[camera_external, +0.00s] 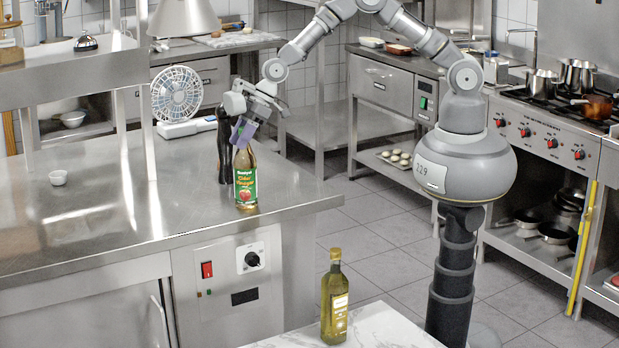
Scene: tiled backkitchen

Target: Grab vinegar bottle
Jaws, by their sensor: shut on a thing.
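The vinegar bottle (245,183) has a green and red label and stands upright near the right end of the steel counter (100,225). My gripper (245,132) comes down from above and is shut on the bottle's upper part, around the neck. The fingers hide the bottle's top. The bottle's base appears to be at the counter surface; I cannot tell whether it is touching.
A dark pepper mill (224,150) stands close to the bottle's left. An oil bottle (334,300) stands on a marble top in front. The counter's left middle is mostly clear.

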